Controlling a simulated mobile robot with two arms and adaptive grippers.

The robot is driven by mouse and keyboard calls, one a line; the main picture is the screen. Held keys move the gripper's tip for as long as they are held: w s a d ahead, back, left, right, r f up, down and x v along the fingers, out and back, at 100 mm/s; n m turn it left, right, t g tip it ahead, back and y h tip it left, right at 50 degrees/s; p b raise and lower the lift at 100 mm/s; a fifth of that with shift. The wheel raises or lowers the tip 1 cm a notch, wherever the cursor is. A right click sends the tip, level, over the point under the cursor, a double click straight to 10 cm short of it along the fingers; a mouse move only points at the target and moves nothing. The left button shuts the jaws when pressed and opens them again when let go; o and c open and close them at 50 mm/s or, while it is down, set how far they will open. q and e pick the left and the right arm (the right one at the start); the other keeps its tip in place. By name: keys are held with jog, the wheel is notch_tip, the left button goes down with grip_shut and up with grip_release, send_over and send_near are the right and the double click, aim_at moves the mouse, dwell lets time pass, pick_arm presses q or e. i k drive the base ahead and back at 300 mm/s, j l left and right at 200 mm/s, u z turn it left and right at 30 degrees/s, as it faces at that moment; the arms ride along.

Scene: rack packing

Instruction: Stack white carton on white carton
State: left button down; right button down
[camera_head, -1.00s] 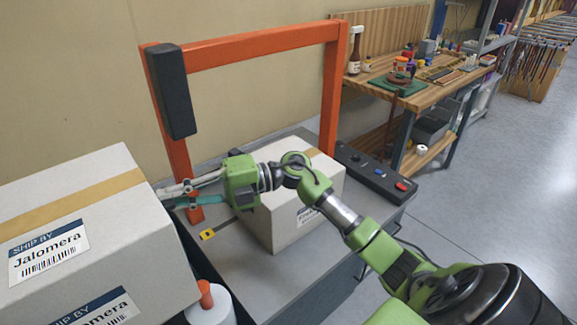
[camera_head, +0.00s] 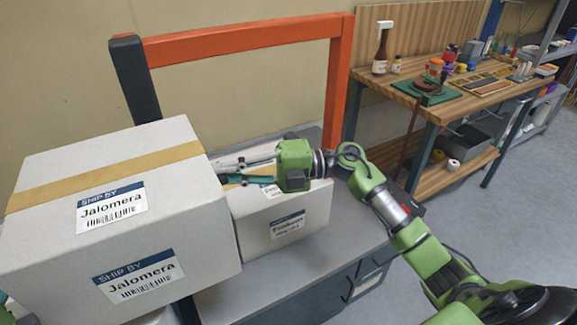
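A large white carton (camera_head: 190,215) with brown tape and "Jalomera" labels fills the left of the view, raised in front of the orange frame. A smaller white carton (camera_head: 312,212) with similar labels stands on the grey table, behind and to the right of it; the large carton hides its left part. My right gripper (camera_head: 222,174) points left over the smaller carton, its fingertips at the large carton's right side. I cannot tell whether they touch it or how far they are spread. My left gripper is out of view; the large carton's left side is hidden.
An orange frame (camera_head: 245,44) with a dark post stands around the back of the grey table (camera_head: 300,275). A wooden workbench (camera_head: 440,100) with a spray bottle (camera_head: 382,48) and tools stands behind right. The floor at right is clear.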

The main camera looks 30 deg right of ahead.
aim_at(268, 171)
jog(key=l, duration=0.65)
jog(key=i+l, duration=0.1)
jog(key=l, duration=0.55)
jog(key=i+l, duration=0.5)
